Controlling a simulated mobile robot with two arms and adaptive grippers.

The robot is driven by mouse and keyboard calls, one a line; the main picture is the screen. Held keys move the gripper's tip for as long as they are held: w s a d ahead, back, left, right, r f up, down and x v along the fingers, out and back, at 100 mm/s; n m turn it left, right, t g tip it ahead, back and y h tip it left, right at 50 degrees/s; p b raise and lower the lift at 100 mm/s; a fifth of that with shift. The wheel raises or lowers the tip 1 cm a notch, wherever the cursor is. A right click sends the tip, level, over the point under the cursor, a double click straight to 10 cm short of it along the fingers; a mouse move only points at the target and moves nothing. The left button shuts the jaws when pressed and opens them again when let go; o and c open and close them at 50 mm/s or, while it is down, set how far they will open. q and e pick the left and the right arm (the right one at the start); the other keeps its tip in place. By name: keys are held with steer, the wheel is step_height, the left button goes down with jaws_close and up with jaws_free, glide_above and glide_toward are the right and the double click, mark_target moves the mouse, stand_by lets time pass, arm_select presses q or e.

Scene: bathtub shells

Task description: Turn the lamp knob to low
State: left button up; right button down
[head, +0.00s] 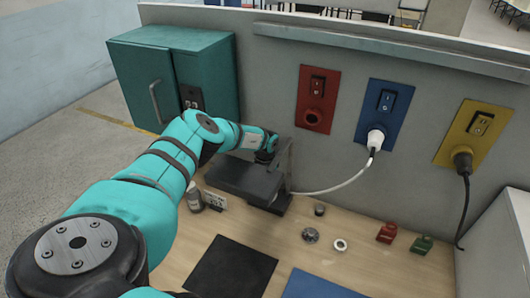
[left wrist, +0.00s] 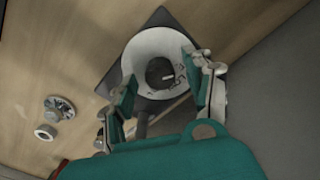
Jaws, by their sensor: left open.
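The dark grey lamp (head: 245,180) stands on the wooden table by the wall, with a white cord running to the blue outlet. In the left wrist view a dark round knob (left wrist: 160,73) sits in the middle of a white dial (left wrist: 150,45) with small dark marks, which are too small to read. My left gripper (left wrist: 160,68) is open, with one finger on each side of the knob; I cannot tell whether they touch it. In the head view the gripper (head: 268,152) is at the lamp and hides part of it. The right gripper is not in view.
Red (head: 317,98), blue (head: 384,110) and yellow (head: 473,133) outlet plates are on the wall. A teal cabinet (head: 145,75) is at left.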

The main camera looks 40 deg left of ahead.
arm_select(q)
jaws_close()
steer(key=shift+m, duration=0.3)
steer(key=m, duration=1.1)
stand_by(0.4)
stand_by(0.3)
jaws_free()
